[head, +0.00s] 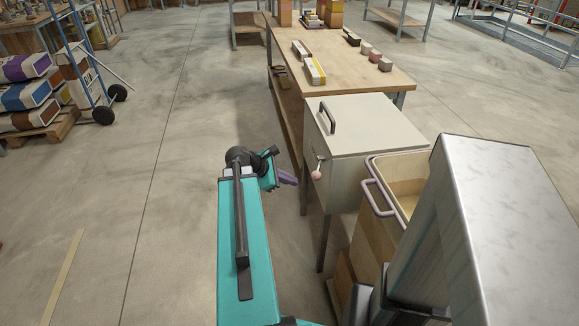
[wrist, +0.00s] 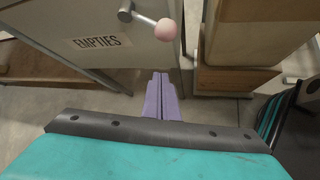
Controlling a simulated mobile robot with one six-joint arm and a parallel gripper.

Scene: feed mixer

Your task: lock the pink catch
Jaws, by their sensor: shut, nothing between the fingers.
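The pink catch (head: 316,174) is a pink ball on a short metal lever at the front of a grey lidded box (head: 322,194). In the wrist view the pink ball (wrist: 165,29) is at the upper middle, with its lever (wrist: 143,19) running left and slightly up to a round pivot (wrist: 125,11). My gripper (head: 291,181) has purple fingers and is in front of the box, left of the catch in the head view. In the wrist view my gripper (wrist: 161,78) is shut and empty, its tips below the ball and apart from it.
The box has a black lid handle (head: 327,117) and an "EMPTIES" label (wrist: 103,42). A workbench (head: 350,79) is behind.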

